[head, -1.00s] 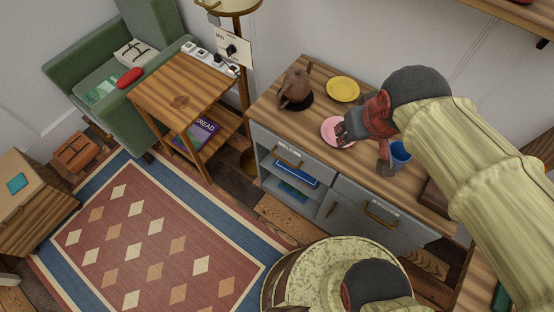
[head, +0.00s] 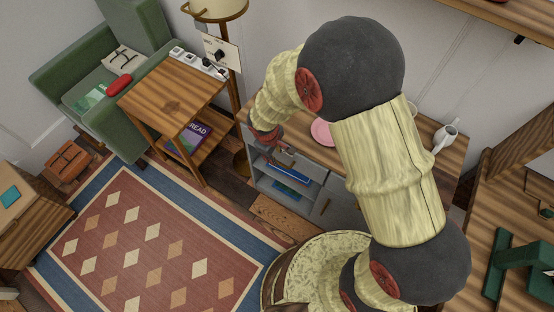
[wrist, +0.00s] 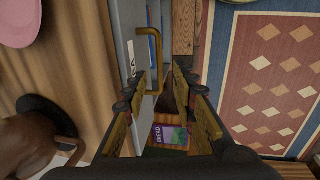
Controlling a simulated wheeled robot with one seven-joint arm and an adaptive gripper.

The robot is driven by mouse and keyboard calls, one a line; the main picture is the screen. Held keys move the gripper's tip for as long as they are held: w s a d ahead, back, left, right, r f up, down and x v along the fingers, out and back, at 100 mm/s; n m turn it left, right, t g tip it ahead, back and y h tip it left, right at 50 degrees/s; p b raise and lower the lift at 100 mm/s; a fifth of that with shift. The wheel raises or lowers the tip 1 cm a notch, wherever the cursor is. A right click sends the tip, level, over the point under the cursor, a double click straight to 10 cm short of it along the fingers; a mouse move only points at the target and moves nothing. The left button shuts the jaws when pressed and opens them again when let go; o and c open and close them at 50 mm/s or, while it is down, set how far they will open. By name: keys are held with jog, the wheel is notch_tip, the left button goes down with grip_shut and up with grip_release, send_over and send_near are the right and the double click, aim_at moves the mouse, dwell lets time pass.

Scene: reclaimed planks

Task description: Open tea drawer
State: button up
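The grey cabinet (head: 312,195) with a wooden top stands against the wall, and my arm covers much of it. In the head view my gripper (head: 282,156) is low at the cabinet's upper left drawer, whose front it mostly hides. In the wrist view a brass bar handle (wrist: 152,45) sits on the grey drawer front (wrist: 125,25), with a white label beside it that I cannot read. My gripper (wrist: 162,85) is open there, its fingers spread near the handle's lower end. I cannot tell whether they touch it. The drawer looks closed.
A pink plate (head: 322,132) lies on the cabinet top. A brown pot (wrist: 30,145) stands close to my gripper in the wrist view. A wooden side table (head: 175,95) and a lamp pole (head: 235,100) are left of the cabinet. The patterned rug (head: 150,240) is clear.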

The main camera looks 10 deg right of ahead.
jog(key=f+b, duration=0.1)
jog(key=f, duration=0.3)
jog(key=w+d+f+b, duration=0.1)
jog(key=f, duration=0.2)
jog(key=shift+b, duration=0.3)
jog(key=shift+c, duration=0.8)
grip_shut()
